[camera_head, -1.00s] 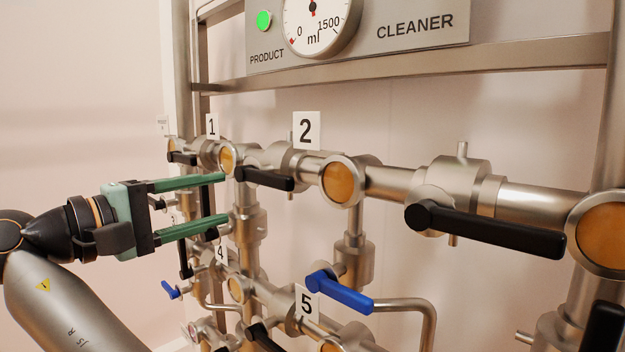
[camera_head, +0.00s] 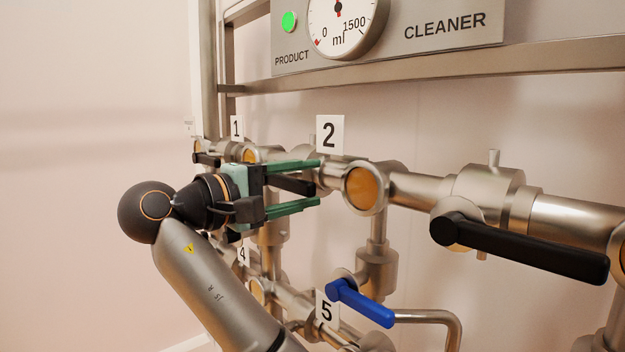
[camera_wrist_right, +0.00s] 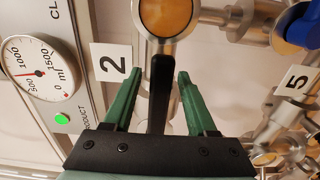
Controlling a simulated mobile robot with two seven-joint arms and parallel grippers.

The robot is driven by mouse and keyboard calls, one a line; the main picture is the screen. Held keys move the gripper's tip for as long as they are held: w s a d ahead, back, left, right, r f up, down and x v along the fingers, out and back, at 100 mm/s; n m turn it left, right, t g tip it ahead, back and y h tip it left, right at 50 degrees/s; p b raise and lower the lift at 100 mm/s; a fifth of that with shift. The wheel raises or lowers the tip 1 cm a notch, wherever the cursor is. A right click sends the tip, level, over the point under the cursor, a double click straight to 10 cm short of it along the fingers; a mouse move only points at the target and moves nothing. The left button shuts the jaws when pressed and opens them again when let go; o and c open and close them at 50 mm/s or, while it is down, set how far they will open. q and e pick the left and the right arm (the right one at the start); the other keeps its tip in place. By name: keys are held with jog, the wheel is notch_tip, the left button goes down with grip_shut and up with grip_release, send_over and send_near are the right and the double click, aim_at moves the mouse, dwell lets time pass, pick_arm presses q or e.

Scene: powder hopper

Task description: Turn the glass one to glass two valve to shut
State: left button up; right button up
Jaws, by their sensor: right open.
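The valve with a black lever handle (camera_head: 293,186) sits on the upper pipe between two orange sight glasses, the smaller one (camera_head: 250,156) near label 1 and the larger one (camera_head: 365,187) near label 2. The handle lies roughly along the pipe, pointing right. My right gripper (camera_head: 318,184) is open, with one green finger above the handle and one below. In the right wrist view the black handle (camera_wrist_right: 160,92) stands between the open fingers (camera_wrist_right: 158,74), with visible gaps on both sides. The valve body is partly hidden behind the gripper. My left gripper is not in view.
Another black lever (camera_head: 520,248) is on the same pipe to the right. A blue lever (camera_head: 360,302) is below, near label 5 (camera_head: 327,308). A gauge panel (camera_head: 430,35) and a metal rail (camera_head: 400,75) are above. The wall at left is clear.

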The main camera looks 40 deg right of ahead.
jog(key=shift+w+d, duration=0.1)
jog(key=shift+d, duration=0.8)
grip_shut()
dwell(0.9)
